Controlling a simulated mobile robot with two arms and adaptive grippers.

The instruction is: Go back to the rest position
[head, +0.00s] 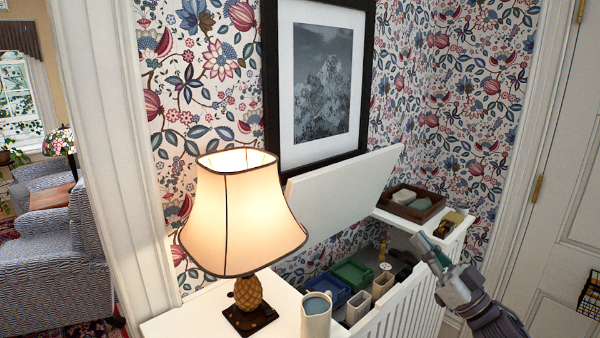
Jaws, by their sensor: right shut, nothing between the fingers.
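My right gripper (423,241) is at the lower right, its arm coming in from the bottom right corner. Its fingers are shut and empty, pointing up and left. It is in front of the right end of a white cabinet (404,302) with slatted front; I cannot tell whether it touches it. The cabinet's white lid (343,188) is raised, leaning back below the framed picture. My left gripper is not in view.
Inside the cabinet are a green tray (352,273), a blue tray (327,288) and several small containers. A lit lamp (237,215) and a white jug (316,315) stand at left. A brown tray (409,205) sits at right, near a white door (560,190).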

